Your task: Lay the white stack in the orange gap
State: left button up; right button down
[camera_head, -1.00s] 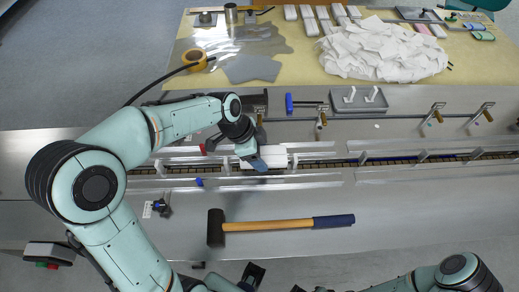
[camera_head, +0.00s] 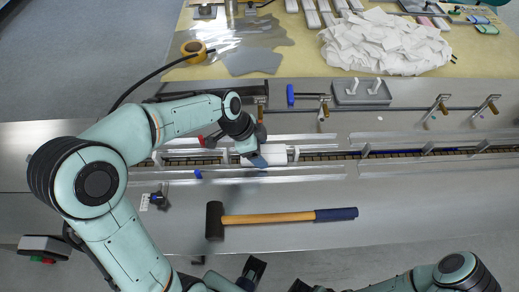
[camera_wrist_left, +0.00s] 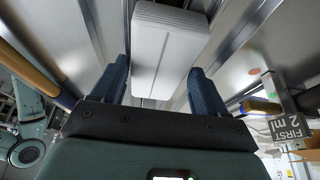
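The white stack (camera_head: 275,155) lies in the long channel of the flow wrapper, near the middle of the head view. It also shows in the left wrist view (camera_wrist_left: 168,45), a pale block with layered edges. My left gripper (camera_head: 255,158) is down at the stack's left part and hides some of it. In the left wrist view its two blue fingers (camera_wrist_left: 160,80) stand apart on either side of the stack, with a thin gap at the left finger. I cannot make out an orange gap beside the stack.
A hammer (camera_head: 270,218) lies on the steel surface in front of the channel. Metal rails (camera_head: 420,165) and clamps (camera_head: 438,105) line the channel. Behind are a grey tray (camera_head: 360,93), a blue-handled tool (camera_head: 290,95), a white heap (camera_head: 385,45) and a tape roll (camera_head: 193,48).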

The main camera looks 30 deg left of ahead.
pick_arm(q)
jog(key=shift+o, duration=0.9)
jog(key=shift+s+f, duration=0.15)
jog(key=shift+f, duration=0.45)
jog(key=shift+s+d, duration=0.1)
jog(key=shift+r, duration=0.15)
jog(key=w+p+v, duration=0.1)
jog(key=v, duration=1.3)
jog(key=shift+r, duration=0.15)
